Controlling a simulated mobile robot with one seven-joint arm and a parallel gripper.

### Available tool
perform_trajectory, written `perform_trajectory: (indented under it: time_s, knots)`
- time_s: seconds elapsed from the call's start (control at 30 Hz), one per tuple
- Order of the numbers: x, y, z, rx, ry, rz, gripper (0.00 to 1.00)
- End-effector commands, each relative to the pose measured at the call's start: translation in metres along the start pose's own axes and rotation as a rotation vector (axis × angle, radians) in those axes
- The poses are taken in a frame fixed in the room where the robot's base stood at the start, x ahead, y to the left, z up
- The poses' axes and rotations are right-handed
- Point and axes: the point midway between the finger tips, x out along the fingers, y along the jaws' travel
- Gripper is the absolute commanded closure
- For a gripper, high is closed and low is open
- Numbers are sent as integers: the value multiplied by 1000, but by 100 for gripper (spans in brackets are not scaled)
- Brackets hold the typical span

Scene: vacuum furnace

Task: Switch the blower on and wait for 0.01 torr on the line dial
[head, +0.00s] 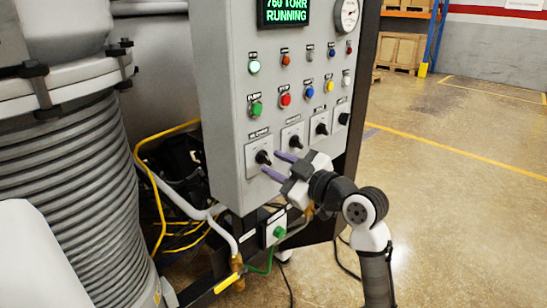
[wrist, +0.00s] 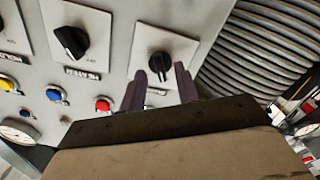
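The grey control panel (head: 225,80) has a row of black rotary knobs along its bottom; their labels are too small to read surely. My gripper (head: 281,163) is at the leftmost knob (head: 263,157). Its two purple fingers are apart, with nothing between them that I can see held. In the wrist view the knob (wrist: 158,64) lies just beyond and between the fingertips (wrist: 161,72); contact is not clear. A green display (head: 286,12) reads 760 TORR RUNNING. A round dial (head: 346,14) sits at the panel's upper right; its reading is not legible.
Coloured buttons sit above the knobs, including a green one (head: 256,108) and a red one (head: 285,100). A small box with a green button (head: 279,231) hangs below. Ribbed bellows (head: 70,165) and a yellow cable (head: 150,180) stand left.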

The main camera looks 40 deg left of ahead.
Motion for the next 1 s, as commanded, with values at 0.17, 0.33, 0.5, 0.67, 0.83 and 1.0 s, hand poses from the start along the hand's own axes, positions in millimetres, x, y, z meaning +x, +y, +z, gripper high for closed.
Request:
perform_trajectory:
  time_s: [0.17,0.33,0.5,0.67,0.83,1.0]
  knots:
    - [14,0,0,0,0,-1,68]
    - [16,0,0,-1,0,0,68]
    - [15,0,0,0,0,0,73]
    - [15,0,0,0,0,0,94]
    - [15,-1,0,0,0,-1,100]
    - [15,-1,0,11,0,-1,100]
